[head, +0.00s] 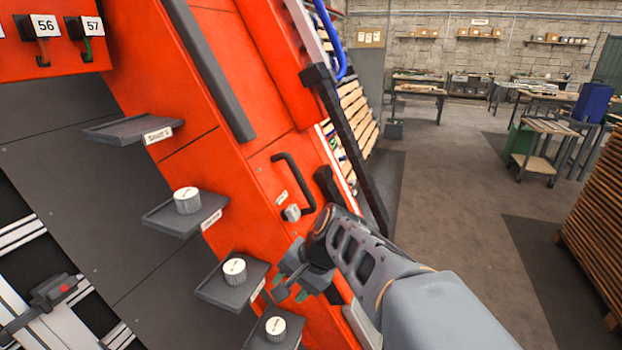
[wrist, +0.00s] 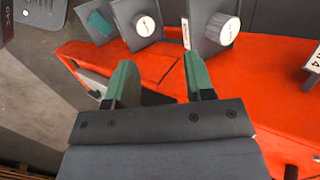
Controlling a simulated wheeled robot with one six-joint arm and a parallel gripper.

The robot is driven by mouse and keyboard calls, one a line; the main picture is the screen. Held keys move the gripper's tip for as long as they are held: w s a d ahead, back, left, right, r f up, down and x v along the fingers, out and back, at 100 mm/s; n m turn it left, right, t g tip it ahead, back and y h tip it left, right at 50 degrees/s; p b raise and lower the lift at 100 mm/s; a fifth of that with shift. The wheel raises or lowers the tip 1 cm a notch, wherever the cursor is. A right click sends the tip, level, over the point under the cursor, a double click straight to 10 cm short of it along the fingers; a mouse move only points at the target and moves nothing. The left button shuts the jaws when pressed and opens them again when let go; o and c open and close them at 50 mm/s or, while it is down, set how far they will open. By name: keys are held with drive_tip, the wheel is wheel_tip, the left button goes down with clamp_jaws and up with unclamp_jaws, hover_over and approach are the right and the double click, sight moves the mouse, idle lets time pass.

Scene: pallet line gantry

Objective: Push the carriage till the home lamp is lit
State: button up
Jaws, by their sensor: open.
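I cannot make out a home lamp. My gripper (head: 291,287) is beside the orange machine frame, to the right of the small shelves and well to the right of the block. In the wrist view its two green-padded fingers (wrist: 160,72) are apart with nothing between them.
Grey shelves hold white-topped knobs (head: 187,200) close to my gripper. The orange frame (head: 230,165) has a black handle (head: 297,182). Tags 56 and 57 (head: 92,27) hang upper left. Slatted wood (head: 595,215) stands at the right; the floor (head: 450,190) between is open.

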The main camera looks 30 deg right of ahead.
drive_tip(key=w+d+r+m+t+y, duration=0.3)
drive_tip(key=w+d+m+y, duration=0.1)
drive_tip(key=w+m, duration=0.35)
drive_tip(key=m+t, duration=0.8)
drive_tip(key=m, duration=0.3)
approach(302, 178)
drive_tip(key=shift+y, duration=0.5)
drive_tip(key=x, duration=0.3)
drive_tip(key=p+x, duration=0.1)
drive_tip(key=x, duration=0.6)
drive_tip(key=shift+w+d+f+p, duration=0.15)
drive_tip(key=shift+d+f+p, duration=0.05)
drive_tip(key=shift+f+p, duration=0.15)
drive_tip(key=shift+w+a, duration=0.3)
drive_tip(key=shift+w, duration=0.25)
clamp_jaws()
